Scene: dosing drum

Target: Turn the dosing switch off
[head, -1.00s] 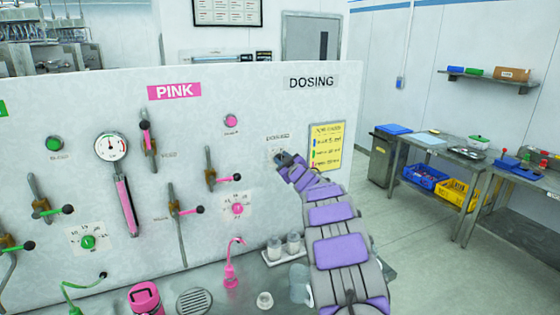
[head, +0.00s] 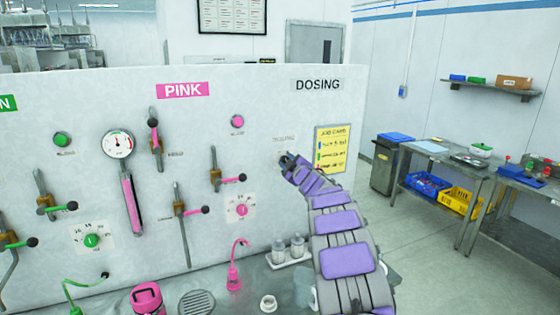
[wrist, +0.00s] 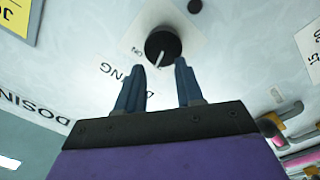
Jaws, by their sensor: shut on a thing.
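The dosing switch is a round black knob (wrist: 162,43) with a white pointer line, on a white plate (wrist: 190,30) on the panel. In the wrist view the line points down, slightly left, towards my fingers. An "ON" label lies left of the knob; other lettering is partly hidden by a finger. My gripper (wrist: 160,72) is shut on the knob, with a fingertip at each side of its lower edge. In the head view my gripper (head: 287,160) is at the panel below the DOSING sign (head: 318,85) and hides the knob.
A yellow job card (head: 331,149) hangs right of my gripper. Pink-handled valves and a pink dial (head: 242,210) are on the left. White bottles (head: 288,248) stand on the counter below. The floor right of the panel is open, before steel tables (head: 440,150).

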